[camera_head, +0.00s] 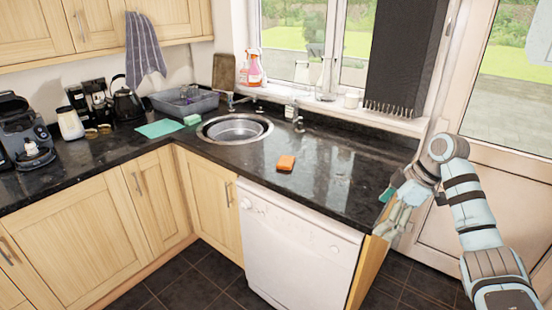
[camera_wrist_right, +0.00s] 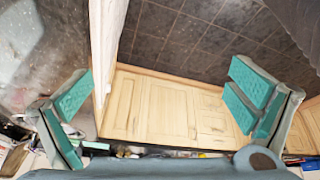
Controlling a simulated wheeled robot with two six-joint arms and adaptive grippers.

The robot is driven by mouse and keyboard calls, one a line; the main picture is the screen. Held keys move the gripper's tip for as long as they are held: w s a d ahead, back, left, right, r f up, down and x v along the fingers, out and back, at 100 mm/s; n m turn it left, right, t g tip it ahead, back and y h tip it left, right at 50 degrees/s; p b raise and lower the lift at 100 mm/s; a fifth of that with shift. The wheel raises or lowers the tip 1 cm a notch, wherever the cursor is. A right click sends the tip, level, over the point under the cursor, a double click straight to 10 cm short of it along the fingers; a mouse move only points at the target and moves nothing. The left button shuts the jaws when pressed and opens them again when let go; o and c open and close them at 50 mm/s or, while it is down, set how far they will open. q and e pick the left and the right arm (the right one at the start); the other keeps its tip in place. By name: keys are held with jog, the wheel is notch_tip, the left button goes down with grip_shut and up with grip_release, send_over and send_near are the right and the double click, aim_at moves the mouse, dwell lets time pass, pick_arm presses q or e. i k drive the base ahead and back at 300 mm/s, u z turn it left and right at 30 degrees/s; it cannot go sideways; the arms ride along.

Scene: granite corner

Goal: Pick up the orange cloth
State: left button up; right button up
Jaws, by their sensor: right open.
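The orange cloth (camera_head: 286,162) lies folded in a small pad on the black granite counter (camera_head: 330,185), right of the sink and near the front edge above the white dishwasher. My right gripper (camera_head: 386,212) is at the counter's right end, well to the right of the cloth and apart from it. In the right wrist view my right gripper (camera_wrist_right: 160,100) has its teal-padded fingers wide apart with nothing between them. The cloth cannot be made out in that view. My left gripper is not in view.
The round sink (camera_head: 235,129) and tap (camera_head: 292,115) are left of and behind the cloth. A teal cloth (camera_head: 160,128), green sponge (camera_head: 192,119) and grey basin (camera_head: 184,101) sit farther left. A white cup (camera_head: 351,100) stands on the sill. The counter right of the cloth is clear.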

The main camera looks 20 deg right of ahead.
aim_at(285, 163)
jog(key=z, duration=0.05)
jog(key=i, duration=1.8)
